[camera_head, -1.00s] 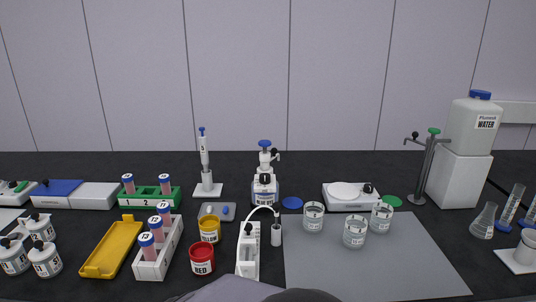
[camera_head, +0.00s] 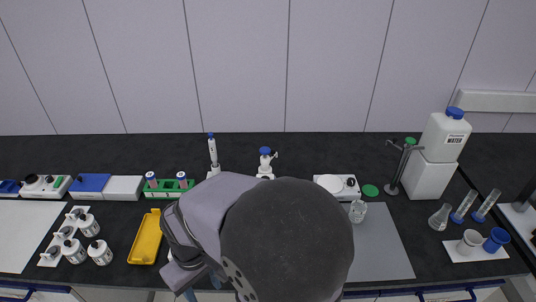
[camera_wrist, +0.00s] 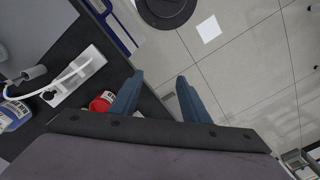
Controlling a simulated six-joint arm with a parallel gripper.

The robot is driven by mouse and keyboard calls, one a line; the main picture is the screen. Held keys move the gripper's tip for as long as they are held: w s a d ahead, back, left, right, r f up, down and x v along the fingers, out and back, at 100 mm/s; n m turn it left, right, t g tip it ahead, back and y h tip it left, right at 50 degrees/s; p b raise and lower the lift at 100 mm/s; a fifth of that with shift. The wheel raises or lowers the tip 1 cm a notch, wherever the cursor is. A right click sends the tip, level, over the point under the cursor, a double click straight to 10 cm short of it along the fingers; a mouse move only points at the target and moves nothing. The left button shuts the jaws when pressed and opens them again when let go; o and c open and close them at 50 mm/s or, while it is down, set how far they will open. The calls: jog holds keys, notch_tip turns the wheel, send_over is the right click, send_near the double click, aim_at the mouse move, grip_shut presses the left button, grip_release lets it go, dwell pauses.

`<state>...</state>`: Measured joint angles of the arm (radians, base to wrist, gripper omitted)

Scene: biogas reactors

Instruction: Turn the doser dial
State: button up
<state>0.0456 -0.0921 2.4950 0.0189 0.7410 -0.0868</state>
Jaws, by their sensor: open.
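A white dispenser bottle with a blue cap (camera_head: 265,160), which looks like the doser, stands at the back middle in the head view. My arm hides its lower part, so its dial is not clear there. In the wrist view a bottle with a blue band (camera_wrist: 14,114), probably the same one, is cut by the left edge; I cannot make out a dial on it. My gripper (camera_wrist: 158,78) is open and empty, its two blue fingers apart. It points past the bench's front edge towards the floor, away from the bottle.
A white device with a black knob and a cable (camera_wrist: 72,82) and a red jar (camera_wrist: 103,101) lie left of the fingers in the wrist view. A yellow tray (camera_head: 146,238), a green rack (camera_head: 168,188) and a white balance (camera_head: 338,186) stand around my arm. The grey mat (camera_head: 380,245) is mostly clear.

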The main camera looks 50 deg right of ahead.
jog(key=w+d+r+p, duration=0.35)
jog(key=r+p, duration=0.35)
jog(key=r, duration=0.3)
jog(key=w+d+n+y, duration=0.1)
jog(key=w+d+n, duration=0.1)
jog(key=w+d, duration=0.6)
jog(key=w+d+f+n+t+y+b, duration=0.1)
jog(key=d+n+t+b, duration=0.1)
jog(key=d, duration=1.1)
jog(key=w+d+f+n+t+b, duration=0.1)
jog(key=d+f+n+t, duration=0.15)
jog(key=d, duration=1.15)
jog(key=shift+g, duration=0.35)
jog(key=shift+a+p+x, duration=0.15)
jog(key=shift+p+x, duration=0.75)
jog(key=shift+x, duration=0.7)
jog(key=shift+a+p+x, duration=0.15)
jog(key=shift+p+x, duration=0.75)
jog(key=shift+x, duration=0.75)
jog(key=shift+w+r, duration=0.1)
jog(key=c, duration=1.1)
